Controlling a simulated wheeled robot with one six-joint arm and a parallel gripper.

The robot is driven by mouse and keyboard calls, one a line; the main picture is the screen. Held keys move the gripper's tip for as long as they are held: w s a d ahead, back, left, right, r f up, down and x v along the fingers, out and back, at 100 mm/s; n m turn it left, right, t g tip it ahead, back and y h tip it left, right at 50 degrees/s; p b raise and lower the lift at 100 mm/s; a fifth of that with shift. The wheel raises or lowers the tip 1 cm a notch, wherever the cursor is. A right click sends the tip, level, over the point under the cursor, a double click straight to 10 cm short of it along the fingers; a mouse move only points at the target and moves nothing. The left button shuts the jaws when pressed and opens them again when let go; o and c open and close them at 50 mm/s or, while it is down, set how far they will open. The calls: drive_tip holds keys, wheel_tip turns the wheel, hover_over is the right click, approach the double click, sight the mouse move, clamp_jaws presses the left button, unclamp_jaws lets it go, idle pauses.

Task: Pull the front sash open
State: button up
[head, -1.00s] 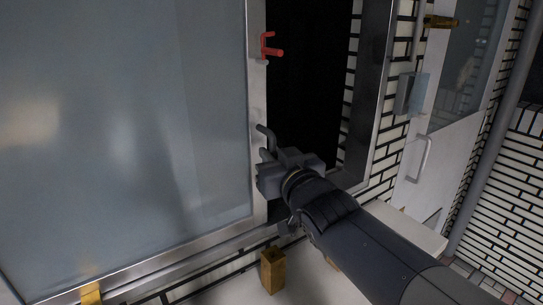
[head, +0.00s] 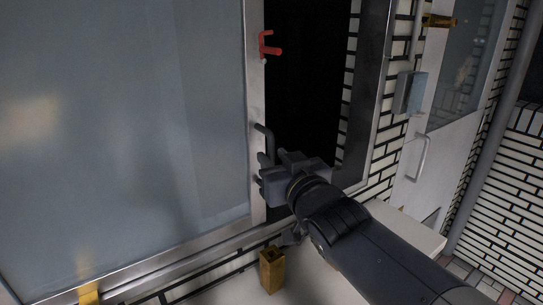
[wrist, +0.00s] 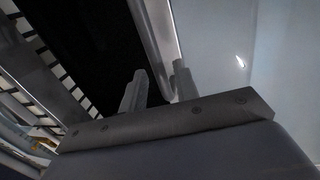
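The front sash is a frosted glass panel (head: 120,130) in a metal frame, filling the left of the head view. A grey bar handle (head: 267,140) stands on its right edge, with a red hook-shaped part (head: 268,45) higher up. My gripper (head: 262,178) is by the lower end of the handle. In the wrist view the two fingers (wrist: 158,88) stand apart, with a clear gap. The metal sash edge (wrist: 152,40) runs beyond them, and glass is to the right. I cannot tell whether the fingers touch the handle.
A dark opening (head: 307,80) lies right of the sash edge, bounded by a metal jamb (head: 374,80) and white brick wall. Further right is a pale door (head: 425,150) with a bar handle. A brass block (head: 272,270) stands on the pale ledge below my arm.

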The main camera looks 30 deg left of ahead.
drive_tip(key=v, duration=0.8)
drive_tip(key=shift+s+d+p, duration=0.15)
drive_tip(key=shift+d+p, duration=0.15)
drive_tip(key=shift+a, duration=0.15)
drive_tip(key=x, duration=1)
drive_tip(key=shift+w+a, duration=0.25)
drive_tip(key=shift+w+d, duration=0.1)
